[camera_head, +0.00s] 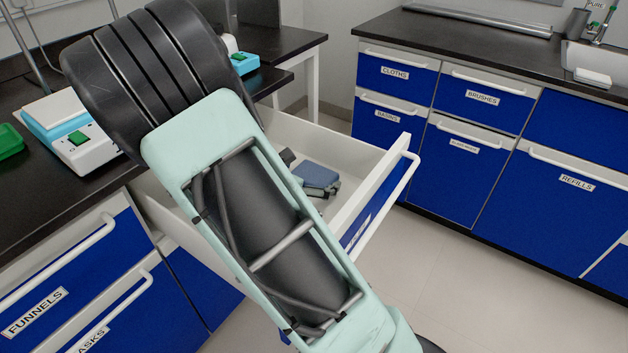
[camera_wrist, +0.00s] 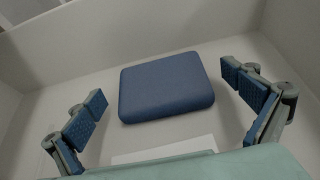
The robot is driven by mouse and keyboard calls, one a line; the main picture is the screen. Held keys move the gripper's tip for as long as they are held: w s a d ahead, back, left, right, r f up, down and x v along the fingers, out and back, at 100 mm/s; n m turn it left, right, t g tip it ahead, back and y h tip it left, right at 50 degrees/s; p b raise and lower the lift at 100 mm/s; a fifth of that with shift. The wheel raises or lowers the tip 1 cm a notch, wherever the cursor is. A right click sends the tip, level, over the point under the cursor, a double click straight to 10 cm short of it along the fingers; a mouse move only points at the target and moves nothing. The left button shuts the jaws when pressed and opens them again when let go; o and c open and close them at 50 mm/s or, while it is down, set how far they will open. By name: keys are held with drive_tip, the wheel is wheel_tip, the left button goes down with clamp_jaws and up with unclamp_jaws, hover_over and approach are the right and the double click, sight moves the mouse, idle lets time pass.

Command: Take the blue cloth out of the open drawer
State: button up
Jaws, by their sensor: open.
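The blue cloth (camera_wrist: 166,86) is a folded, rounded block lying on the floor of the open white drawer (camera_wrist: 120,40). In the head view the cloth (camera_head: 318,174) shows inside the drawer (camera_head: 345,148), just right of my arm. My gripper (camera_wrist: 164,92) is open in the wrist view, with its blue-padded fingers to the left and right of the cloth. Both fingers look apart from it, and nothing is between them but the cloth's area. How high the fingertips are above the drawer floor is hard to tell. My arm hides much of the drawer in the head view.
The drawer's walls surround my gripper, and its front has a white bar handle (camera_head: 390,195). A pale flat shape (camera_wrist: 165,150) lies below the cloth in the wrist view. A scale (camera_head: 75,130) stands on the left counter. Blue cabinets (camera_head: 470,175) stand across the clear floor.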

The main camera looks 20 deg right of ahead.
drive_tip(key=shift+c, duration=0.6)
drive_tip(key=c, duration=1)
